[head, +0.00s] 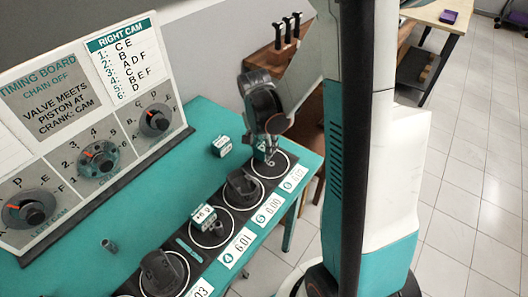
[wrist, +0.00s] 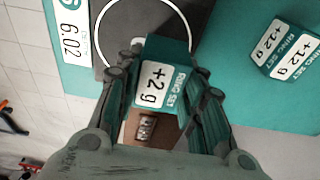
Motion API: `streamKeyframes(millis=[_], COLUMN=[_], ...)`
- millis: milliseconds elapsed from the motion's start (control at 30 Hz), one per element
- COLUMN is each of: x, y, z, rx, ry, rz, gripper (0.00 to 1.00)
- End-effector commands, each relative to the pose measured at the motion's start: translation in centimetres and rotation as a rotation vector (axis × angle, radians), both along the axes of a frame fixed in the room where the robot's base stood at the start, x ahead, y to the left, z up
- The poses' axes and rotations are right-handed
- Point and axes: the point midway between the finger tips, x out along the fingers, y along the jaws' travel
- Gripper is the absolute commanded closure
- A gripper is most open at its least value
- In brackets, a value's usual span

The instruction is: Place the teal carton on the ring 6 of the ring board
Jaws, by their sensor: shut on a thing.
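The teal carton (wrist: 165,85), with a white "RING SET +2 g" label, sits between the two fingers of my gripper (wrist: 158,98) in the wrist view. In the head view my gripper (head: 266,148) points down over the far end of the ring board (head: 215,200). A small teal part of the carton shows below it. Ring 6 (head: 286,172) is a white circle beside the 6.02 label. In the wrist view the ring (wrist: 187,22) is partly hidden behind the carton. I cannot tell whether the carton touches the board.
A second carton (head: 221,147), marked +12 g, stands on the teal table left of my gripper. Another carton (head: 203,215) stands on a nearer ring. Dark pistons (head: 240,187) occupy other rings. The timing board (head: 85,125) stands along the left. A small grey cylinder (head: 109,245) is on the table.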

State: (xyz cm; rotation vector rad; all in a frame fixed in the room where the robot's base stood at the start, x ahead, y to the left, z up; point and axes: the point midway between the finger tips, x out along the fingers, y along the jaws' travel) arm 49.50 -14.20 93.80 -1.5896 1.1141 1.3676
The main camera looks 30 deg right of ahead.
Motion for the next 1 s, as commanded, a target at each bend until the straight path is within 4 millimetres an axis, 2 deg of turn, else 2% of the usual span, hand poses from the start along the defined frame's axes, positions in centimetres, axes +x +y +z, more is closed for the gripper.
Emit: streamKeyframes(millis=[33,133,533,567,633,1000], x=[0.1,0.1,0.0,0.0,0.0,0.0], y=[0.0,0.0,0.0,0.0,0.0,0.0], z=[-1.2,-2.4,-2.8,-2.7,-2.7,-2.5], rx=[0.0,0.0,0.0,0.0,0.0,0.0], ry=[0.0,0.0,0.0,0.0,0.0,0.0], rz=[0.0,0.0,0.0,0.0,0.0,0.0], gripper=[0.92,0.92,0.92,0.59,0.44,0.44])
